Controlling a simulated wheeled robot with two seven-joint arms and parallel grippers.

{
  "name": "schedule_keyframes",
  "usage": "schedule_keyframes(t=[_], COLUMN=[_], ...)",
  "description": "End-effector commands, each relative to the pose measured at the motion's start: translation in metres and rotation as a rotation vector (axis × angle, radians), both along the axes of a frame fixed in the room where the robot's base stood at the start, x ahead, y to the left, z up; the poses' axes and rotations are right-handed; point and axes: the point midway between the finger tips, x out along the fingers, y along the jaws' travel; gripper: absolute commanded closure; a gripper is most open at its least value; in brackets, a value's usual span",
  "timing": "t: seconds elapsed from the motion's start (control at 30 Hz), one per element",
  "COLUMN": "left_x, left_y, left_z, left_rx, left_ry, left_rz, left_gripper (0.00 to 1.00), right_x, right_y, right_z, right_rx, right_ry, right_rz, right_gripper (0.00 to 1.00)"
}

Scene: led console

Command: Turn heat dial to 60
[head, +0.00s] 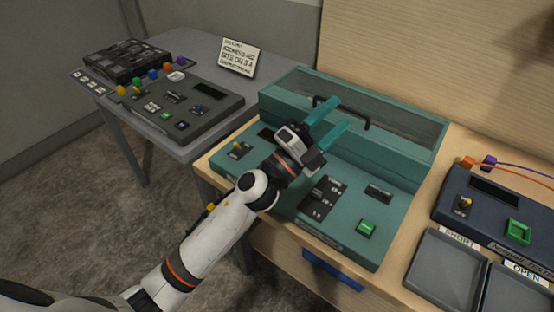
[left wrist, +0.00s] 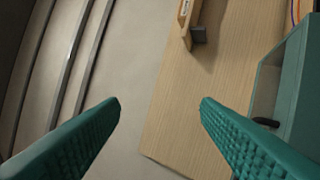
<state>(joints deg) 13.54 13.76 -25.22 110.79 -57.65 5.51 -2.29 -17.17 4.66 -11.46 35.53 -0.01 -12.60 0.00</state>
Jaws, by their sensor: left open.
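The teal console (head: 345,225) stands on the wooden table, with a long clear-topped box and black handle along its back. On its front face are a yellow-tipped switch, a dark plate with a black knob or selector (head: 317,194), a small dark display (head: 379,193) and a green button (head: 366,228). I cannot read which control is the heat dial; my arm hides part of the panel. My left gripper (head: 337,115) is open and empty above the console, its teal fingers pointing toward the back box. In the left wrist view the open fingers (left wrist: 160,103) have nothing between them.
A grey table (head: 190,50) at the left holds a dark console (head: 185,108) and a sign (head: 239,57). At the right are a navy console (head: 495,205) with cables and grey trays (head: 443,272). A blue drawer handle (head: 333,270) is below the table's front edge.

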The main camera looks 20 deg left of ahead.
Motion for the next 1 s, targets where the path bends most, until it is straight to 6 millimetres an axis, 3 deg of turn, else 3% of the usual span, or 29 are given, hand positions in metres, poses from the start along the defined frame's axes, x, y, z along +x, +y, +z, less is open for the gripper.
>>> schedule_keyframes(t=[0.07, 0.2, 0.33, 0.43, 0.5, 0.6, 0.73, 0.83, 1.0], left_x=[-0.003, -0.011, -0.004, 0.013, 0.027, 0.043, 0.053, 0.055, 0.054], left_y=[-0.038, -0.084, -0.086, -0.056, -0.021, 0.035, 0.092, 0.116, 0.126], left_z=[0.009, -0.014, -0.059, -0.090, -0.103, -0.106, -0.093, -0.083, -0.087], left_rx=[0.216, 0.635, 1.065, 1.408, 1.636, 1.907, 2.129, 2.208, 2.238], left_ry=[-0.173, -0.394, -0.496, -0.484, -0.425, -0.284, -0.088, 0.013, 0.060], left_rz=[-0.136, -0.378, -0.591, -0.740, -0.832, -0.935, -1.016, -1.046, -1.065], left_gripper=[0.43, 0.43, 0.43, 0.43, 0.43, 0.43, 0.43, 0.43, 0.43], right_x=[0.000, 0.000, 0.000, 0.000, 0.000, 0.000, 0.000, 0.000, 0.000], right_y=[0.001, 0.002, 0.003, 0.003, 0.003, 0.003, 0.003, 0.003, 0.002], right_z=[0.000, 0.000, 0.000, 0.000, 0.000, 0.000, 0.000, 0.000, 0.004], right_rx=[0.001, 0.002, 0.003, 0.003, 0.003, 0.003, 0.003, 0.003, 0.003], right_ry=[0.000, -0.001, 0.000, 0.000, 0.000, 0.000, 0.000, 0.000, 0.001], right_rz=[-0.001, -0.001, -0.002, -0.002, -0.002, -0.002, -0.002, -0.002, -0.002], right_gripper=[1.00, 1.00, 1.00, 1.00, 1.00, 1.00, 1.00, 1.00, 1.00])
